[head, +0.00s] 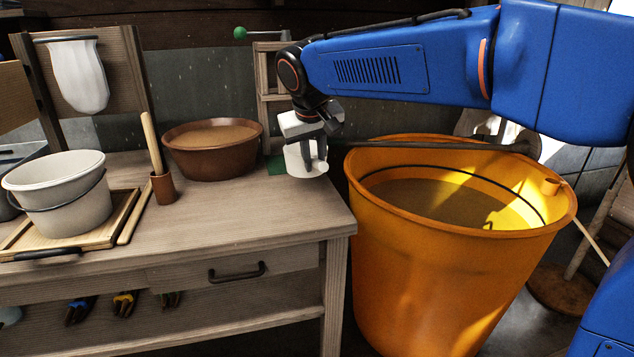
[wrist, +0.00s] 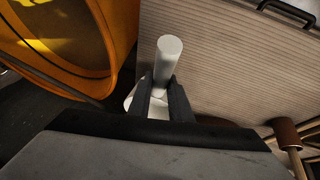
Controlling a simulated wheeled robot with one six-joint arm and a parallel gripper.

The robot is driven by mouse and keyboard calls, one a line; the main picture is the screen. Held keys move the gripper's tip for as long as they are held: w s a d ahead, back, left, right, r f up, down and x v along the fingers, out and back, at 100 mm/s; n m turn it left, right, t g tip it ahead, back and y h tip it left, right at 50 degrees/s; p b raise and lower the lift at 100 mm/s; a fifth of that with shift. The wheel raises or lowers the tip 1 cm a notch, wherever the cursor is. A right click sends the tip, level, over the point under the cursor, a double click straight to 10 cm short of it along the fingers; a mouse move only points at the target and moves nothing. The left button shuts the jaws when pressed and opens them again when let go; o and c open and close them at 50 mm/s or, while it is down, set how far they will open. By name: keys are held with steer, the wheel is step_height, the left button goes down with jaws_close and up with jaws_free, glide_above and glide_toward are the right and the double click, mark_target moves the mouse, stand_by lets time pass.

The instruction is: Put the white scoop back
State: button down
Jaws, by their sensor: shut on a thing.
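The white scoop (head: 300,161) is at my gripper (head: 312,150), near the right end of the wooden bench (head: 230,215) in the head view. My gripper is shut on it. In the wrist view the scoop's pale round handle (wrist: 168,52) sticks out past the two dark fingers, which grip it from both sides. Part of its white body shows between and beside the fingers; the rest is hidden. I cannot tell whether the scoop touches the bench or is just above it.
A large orange tub (head: 440,270) stands right of the bench, a dark bar across its rim. A brown basin (head: 212,165) is left of my gripper. Further left are a brown cup (head: 164,188) with a wooden stick and a grey-white bucket (head: 62,195). The bench's front middle is clear.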

steer(key=shift+f, duration=2.95)
steer(key=c, duration=1.6)
jaws_free()
steer(key=v, duration=1.2)
